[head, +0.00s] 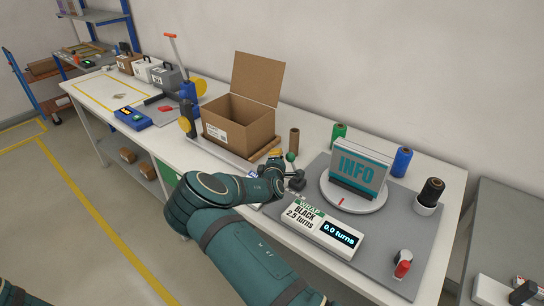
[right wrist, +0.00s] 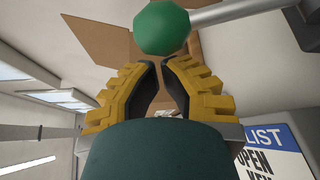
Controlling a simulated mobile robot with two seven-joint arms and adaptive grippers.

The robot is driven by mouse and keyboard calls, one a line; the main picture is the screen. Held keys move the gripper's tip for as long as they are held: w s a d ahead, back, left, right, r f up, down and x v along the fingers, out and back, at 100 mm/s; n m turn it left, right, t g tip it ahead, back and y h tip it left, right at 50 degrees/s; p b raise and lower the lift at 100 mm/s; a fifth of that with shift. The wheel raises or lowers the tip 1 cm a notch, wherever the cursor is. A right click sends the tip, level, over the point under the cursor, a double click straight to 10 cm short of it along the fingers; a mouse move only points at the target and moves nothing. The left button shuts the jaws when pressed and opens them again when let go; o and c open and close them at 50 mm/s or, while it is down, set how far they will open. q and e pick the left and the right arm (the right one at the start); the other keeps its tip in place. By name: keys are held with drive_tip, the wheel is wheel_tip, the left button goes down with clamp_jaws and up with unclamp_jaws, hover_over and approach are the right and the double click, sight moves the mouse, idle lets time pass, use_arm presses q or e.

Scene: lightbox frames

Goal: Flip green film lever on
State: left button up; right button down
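A green ball knob (head: 291,157) stands just beyond my right gripper (head: 284,178), near the cardboard box's right corner. In the right wrist view the green knob (right wrist: 162,27) looks large, lies ahead of the fingertips and has a grey rod beside it. My right gripper (right wrist: 161,66) has a narrow gap between its yellow fingers and holds nothing that I can see. No contact with the knob shows. The lever's base is hidden by the gripper. A green film roll (head: 338,133) stands at the bench's back. My left gripper is out of view.
An INFO sign (head: 360,167) stands on a white turntable (head: 350,199). In front, a wrap panel (head: 316,228) reads "BLACK 2.5 turns" and "0.0 turns". Brown, blue (head: 402,160) and black (head: 431,190) rolls stand nearby. An open cardboard box (head: 238,124) is left of the gripper.

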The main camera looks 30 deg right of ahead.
drive_tip(key=shift+s+d, duration=0.15)
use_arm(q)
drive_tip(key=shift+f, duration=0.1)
use_arm(e)
drive_tip(key=shift+s, duration=0.1)
use_arm(q)
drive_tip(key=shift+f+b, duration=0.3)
drive_tip(key=shift+b, duration=0.1)
use_arm(e)
drive_tip(key=shift+s+d+r+m, duration=0.1)
drive_tip(key=shift+s+r+m, duration=0.05)
drive_tip(key=shift+m, duration=0.15)
